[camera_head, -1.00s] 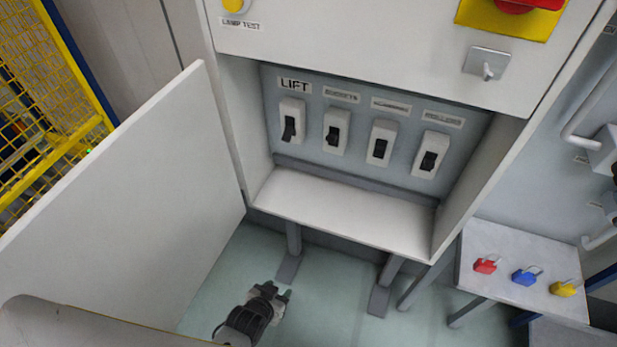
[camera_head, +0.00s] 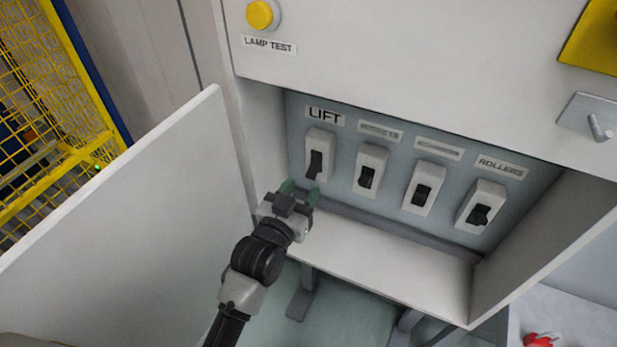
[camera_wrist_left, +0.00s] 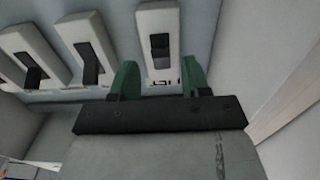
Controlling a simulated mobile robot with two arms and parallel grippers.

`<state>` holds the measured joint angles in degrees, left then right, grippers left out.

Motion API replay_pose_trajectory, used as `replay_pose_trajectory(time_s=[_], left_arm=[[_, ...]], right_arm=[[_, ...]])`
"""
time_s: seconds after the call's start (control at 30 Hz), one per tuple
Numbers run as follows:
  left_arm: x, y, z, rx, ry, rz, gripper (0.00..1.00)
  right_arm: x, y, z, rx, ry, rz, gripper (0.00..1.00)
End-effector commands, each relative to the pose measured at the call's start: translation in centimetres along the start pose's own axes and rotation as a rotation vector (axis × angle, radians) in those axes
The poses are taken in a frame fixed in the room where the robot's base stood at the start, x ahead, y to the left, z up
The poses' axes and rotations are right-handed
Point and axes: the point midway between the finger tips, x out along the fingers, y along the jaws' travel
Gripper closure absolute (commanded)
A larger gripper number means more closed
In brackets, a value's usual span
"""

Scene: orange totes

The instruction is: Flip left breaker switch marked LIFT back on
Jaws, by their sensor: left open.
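The LIFT breaker (camera_head: 319,156) is the leftmost in a row of white breakers on the grey back panel, under a LIFT label (camera_head: 325,116). Its black lever (camera_head: 315,165) hangs downward. In the left wrist view the nearest breaker (camera_wrist_left: 159,45) stands upright just beyond my fingertips, its black lever (camera_wrist_left: 159,46) in line with the gap between them. My left gripper (camera_head: 300,192) has green fingertips, is open and empty, and sits just below the LIFT breaker. It also shows in the left wrist view (camera_wrist_left: 155,82). My right gripper is out of view.
Other breakers (camera_head: 369,170) stand to the right. A white shelf (camera_head: 385,255) runs below the panel. The open cabinet door (camera_head: 130,230) stands left of my arm, and the cabinet's right wall (camera_head: 545,250) closes the other side. A red padlock (camera_head: 540,340) is at the lower right.

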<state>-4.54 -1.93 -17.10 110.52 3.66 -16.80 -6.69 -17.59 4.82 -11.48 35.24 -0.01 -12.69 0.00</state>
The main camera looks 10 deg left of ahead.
Motion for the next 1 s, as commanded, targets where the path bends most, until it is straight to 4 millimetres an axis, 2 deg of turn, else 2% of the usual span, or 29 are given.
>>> replay_pose_trajectory(time_s=[0.1, 0.23, 0.6, 0.67, 0.9, 1.0], left_arm=[[2.0, 0.0, -0.1, -0.001, 0.001, 0.0, 0.53], [3.3, 0.0, 0.0, 0.0, 0.0, 0.0, 0.53], [3.9, 0.0, 0.1, 0.0, -0.001, 0.0, 0.53], [3.9, 0.0, 0.1, 0.0, -0.001, 0.0, 0.61], [3.8, 0.0, 0.1, 0.0, -0.001, 0.0, 0.98], [3.8, 0.0, 0.0, 0.0, -0.001, 0.0, 1.0]], right_arm=[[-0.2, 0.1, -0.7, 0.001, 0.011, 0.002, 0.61], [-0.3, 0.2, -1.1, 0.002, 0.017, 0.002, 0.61], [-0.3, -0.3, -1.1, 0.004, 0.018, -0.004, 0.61], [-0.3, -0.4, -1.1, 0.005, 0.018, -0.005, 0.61], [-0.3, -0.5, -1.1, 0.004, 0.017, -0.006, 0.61], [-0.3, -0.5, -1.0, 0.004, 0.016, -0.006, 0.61]])
